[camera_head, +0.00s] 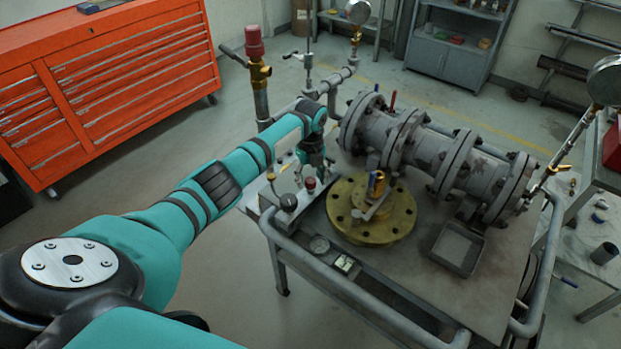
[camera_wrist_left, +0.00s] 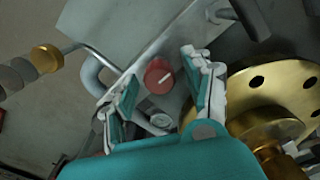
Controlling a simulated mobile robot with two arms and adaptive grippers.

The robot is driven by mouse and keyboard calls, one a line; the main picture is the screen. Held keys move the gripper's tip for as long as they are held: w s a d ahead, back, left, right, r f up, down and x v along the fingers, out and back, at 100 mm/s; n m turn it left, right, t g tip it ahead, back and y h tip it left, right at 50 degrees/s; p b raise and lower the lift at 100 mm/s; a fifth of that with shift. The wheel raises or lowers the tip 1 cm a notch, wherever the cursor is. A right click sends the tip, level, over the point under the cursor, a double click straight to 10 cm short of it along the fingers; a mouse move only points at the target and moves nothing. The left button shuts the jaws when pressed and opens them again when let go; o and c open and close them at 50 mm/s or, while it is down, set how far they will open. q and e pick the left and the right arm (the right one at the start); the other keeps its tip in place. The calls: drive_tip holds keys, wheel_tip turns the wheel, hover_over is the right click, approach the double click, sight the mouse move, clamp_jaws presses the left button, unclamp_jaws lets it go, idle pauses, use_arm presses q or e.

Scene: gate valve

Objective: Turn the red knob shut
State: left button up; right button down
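The red knob (camera_wrist_left: 159,74) is round with a light pointer line on its face and sits on a grey metal panel (camera_wrist_left: 150,45). In the head view the red knob (camera_head: 310,184) shows small, just below my left gripper (camera_head: 314,168). In the left wrist view my left gripper (camera_wrist_left: 160,98) is open, with one finger on each side of the knob in the picture. The fingers look apart from the knob, and nothing is between them that they hold. My right gripper is in neither view.
A brass flange (camera_head: 398,222) lies right of the panel on the workbench, close to my left gripper. A large grey pipe valve (camera_head: 425,142) stands behind it. A gauge (camera_head: 289,202) and brass fittings (camera_wrist_left: 46,59) are near the knob. An orange tool cabinet (camera_head: 120,75) stands at left.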

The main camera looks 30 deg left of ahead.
sight(310, 180)
use_arm(q)
drive_tip(key=shift+r, duration=0.1)
wheel_tip(310, 180, up, 12)
idle(0.6)
drive_tip(key=shift+s+f, duration=0.1)
drive_tip(key=shift+f, duration=0.15)
